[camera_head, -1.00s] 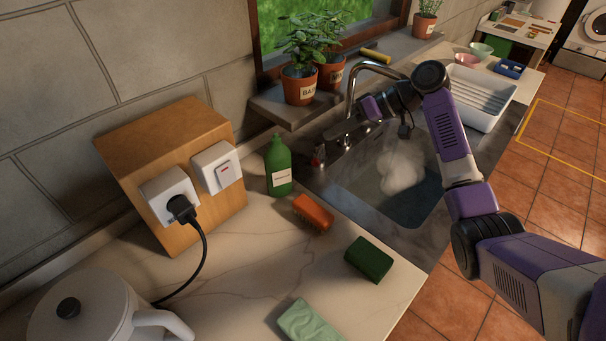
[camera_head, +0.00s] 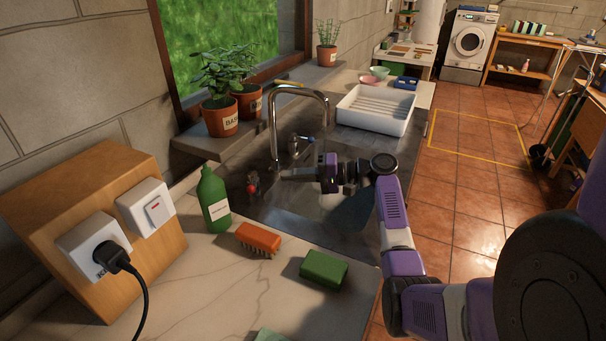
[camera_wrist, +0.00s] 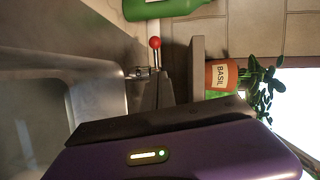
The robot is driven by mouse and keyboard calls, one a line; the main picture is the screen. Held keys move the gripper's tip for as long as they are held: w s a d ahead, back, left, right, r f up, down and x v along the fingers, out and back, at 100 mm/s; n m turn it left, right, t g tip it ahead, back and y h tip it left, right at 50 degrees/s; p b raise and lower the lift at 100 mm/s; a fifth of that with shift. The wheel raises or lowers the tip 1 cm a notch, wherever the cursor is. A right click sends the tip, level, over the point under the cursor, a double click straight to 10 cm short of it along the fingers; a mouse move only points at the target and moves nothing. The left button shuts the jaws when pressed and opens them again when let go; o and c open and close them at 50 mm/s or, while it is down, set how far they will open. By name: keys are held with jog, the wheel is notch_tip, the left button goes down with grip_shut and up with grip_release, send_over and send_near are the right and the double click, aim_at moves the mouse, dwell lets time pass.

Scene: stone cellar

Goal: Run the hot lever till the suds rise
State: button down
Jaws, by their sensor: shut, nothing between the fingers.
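The chrome tap (camera_head: 300,92) stands at the back of the metal sink (camera_head: 290,222). Its red-knobbed lever (camera_head: 252,187) is on the near side, and a lever with a blue end (camera_head: 308,139) is on the far side. The red knob also shows in the wrist view (camera_wrist: 155,42), apart from my gripper's purple body. My gripper (camera_head: 284,175) is shut and empty, just right of the red knob, pointing at it with a small gap. White suds (camera_head: 330,200) show in the basin, partly hidden by my arm. I cannot make out a water stream.
A green bottle (camera_head: 214,200), an orange brush (camera_head: 258,239) and a green sponge (camera_head: 324,269) stand on the near counter. Potted plants, one a basil pot (camera_head: 221,119), sit on the sill. A white drying rack (camera_head: 375,112) lies beyond the sink.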

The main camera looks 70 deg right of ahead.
aim_at(252, 181)
jog(key=shift+w+a+f+p, duration=0.2)
jog(key=shift+w+a+p, duration=0.1)
jog(key=shift+w+a, duration=0.5)
jog(key=shift+w+a+f+p, duration=0.2)
jog(key=shift+w+a+p, duration=0.15)
jog(key=shift+w+a, duration=0.4)
jog(key=shift+w+a+f+p, duration=0.25)
jog(key=shift+w+a, duration=0.35)
jog(key=shift+w, duration=0.35)
jog(key=shift+w+a+r+m+h+p, duration=0.1)
jog(key=shift+w+a+m+h+p, duration=0.3)
jog(key=shift+a+p, duration=0.25)
jog(key=shift+h, duration=0.3)
